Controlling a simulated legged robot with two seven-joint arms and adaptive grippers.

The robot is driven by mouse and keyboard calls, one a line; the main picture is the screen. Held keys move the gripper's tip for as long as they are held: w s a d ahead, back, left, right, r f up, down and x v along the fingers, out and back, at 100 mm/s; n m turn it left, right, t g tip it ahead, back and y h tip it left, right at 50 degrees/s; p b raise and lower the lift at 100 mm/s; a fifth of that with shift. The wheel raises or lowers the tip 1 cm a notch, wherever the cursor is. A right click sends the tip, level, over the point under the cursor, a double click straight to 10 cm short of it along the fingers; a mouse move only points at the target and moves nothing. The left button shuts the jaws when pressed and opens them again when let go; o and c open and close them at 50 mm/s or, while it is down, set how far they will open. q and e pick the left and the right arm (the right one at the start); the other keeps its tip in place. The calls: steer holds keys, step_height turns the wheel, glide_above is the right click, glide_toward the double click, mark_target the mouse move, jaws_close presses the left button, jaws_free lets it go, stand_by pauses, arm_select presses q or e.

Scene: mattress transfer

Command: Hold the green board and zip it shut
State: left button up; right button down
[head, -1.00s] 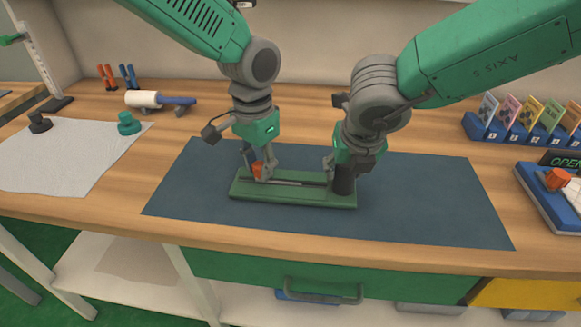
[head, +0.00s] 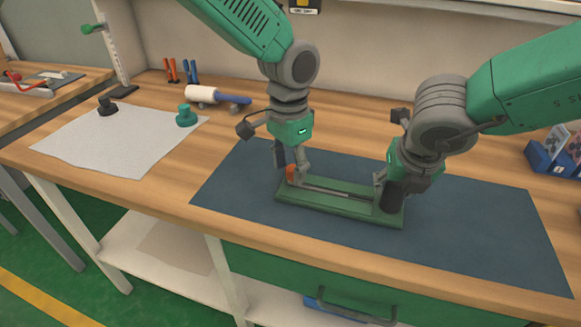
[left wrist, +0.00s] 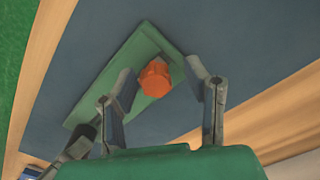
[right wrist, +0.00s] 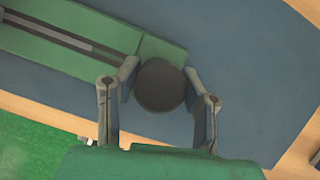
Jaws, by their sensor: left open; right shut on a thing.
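The green board (head: 335,207) lies on the dark blue mat, with a grey zip track along its middle. An orange knob (head: 291,174) is at the board's left end. My left gripper (head: 290,172) is open at the knob; the left wrist view shows the orange knob (left wrist: 155,79) between its spread fingers. A dark round post (head: 392,196) stands at the board's right end. My right gripper (head: 388,190) is shut on this post. The right wrist view shows the round dark top (right wrist: 160,86) between both fingers. The grippers partly hide both ends in the head view.
The blue mat (head: 480,230) has free room around the board. A white cloth (head: 110,140) with a dark knob (head: 107,105) and a teal knob (head: 186,115) lies to the left. A roller (head: 215,96) and pliers (head: 180,70) are at the back. A blue card rack (head: 548,157) stands at the right.

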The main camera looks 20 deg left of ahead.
mark_target(290, 167)
arm_select(q)
step_height(290, 167, up, 12)
steer(key=shift+f, duration=0.2)
steer(key=shift+w, duration=0.15)
arm_select(e)
steer(key=c, duration=0.9)
jaws_free()
steer(key=shift+r, duration=0.1)
